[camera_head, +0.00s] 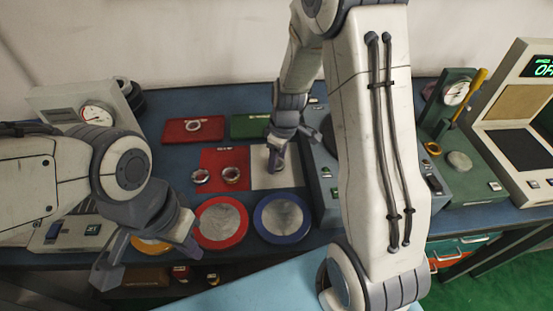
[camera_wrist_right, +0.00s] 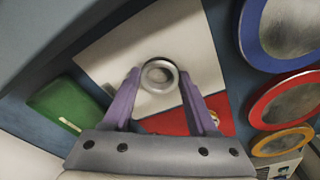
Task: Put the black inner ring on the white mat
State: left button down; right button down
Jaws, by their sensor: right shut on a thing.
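The white mat (camera_head: 290,179) lies on the blue table; it fills the middle of the right wrist view (camera_wrist_right: 115,52). My right gripper (camera_head: 277,160) points down over the mat. In the right wrist view a ring (camera_wrist_right: 158,64) sits between its fingertips (camera_wrist_right: 158,84), and the gripper is shut on it. The ring looks grey with a darker centre, and the mat is behind it. I cannot tell whether it touches the mat. My left gripper (camera_head: 150,262) is open and empty at the front left.
Left of the white mat, a red mat (camera_head: 213,160) holds two small rings (camera_head: 231,174). Red-rimmed (camera_head: 241,241) and blue-rimmed (camera_head: 260,232) plates stand in front. Red (camera_head: 175,133) and green (camera_head: 247,131) trays lie behind. A grey machine (camera_head: 325,190) stands close on the right.

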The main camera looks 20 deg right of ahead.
jog(key=shift+c, duration=1)
grip_release()
jog(key=shift+f, duration=0.15)
jog(key=shift+r, duration=0.4)
notch_tip(320, 180, up, 11)
jog(key=s+p, duration=0.1)
jog(key=s+a+r, duration=0.3)
jog(key=s+a, duration=0.7)
jog(key=a, duration=0.1)
jog(key=s+a+g, duration=0.1)
jog(key=s+a, duration=0.2)
jog(key=s, duration=0.9)
jog(key=shift+s+a+r+m, duration=0.2)
jog(key=shift+s+a+m, duration=0.05)
jog(key=shift+m, duration=0.15)
